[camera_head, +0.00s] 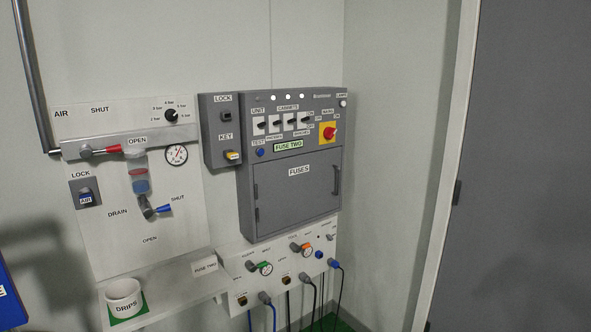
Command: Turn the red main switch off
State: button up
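The red main switch (330,133) is a round red knob on a yellow square plate. It sits at the upper right of the grey fuse cabinet (297,210) on the wall. Small labels stand around the plate, too small to read surely, so I cannot tell which position the knob points to. Nothing covers the switch. My gripper does not show in this view.
A shelf (165,285) with a white drips cup (124,297) juts out below. A door frame (446,170) stands right.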

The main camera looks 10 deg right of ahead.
aim_at(329, 132)
jog(key=i+l, duration=0.1)
jog(key=i, duration=0.4)
jog(key=i+l+z, duration=0.1)
jog(key=i, duration=0.45)
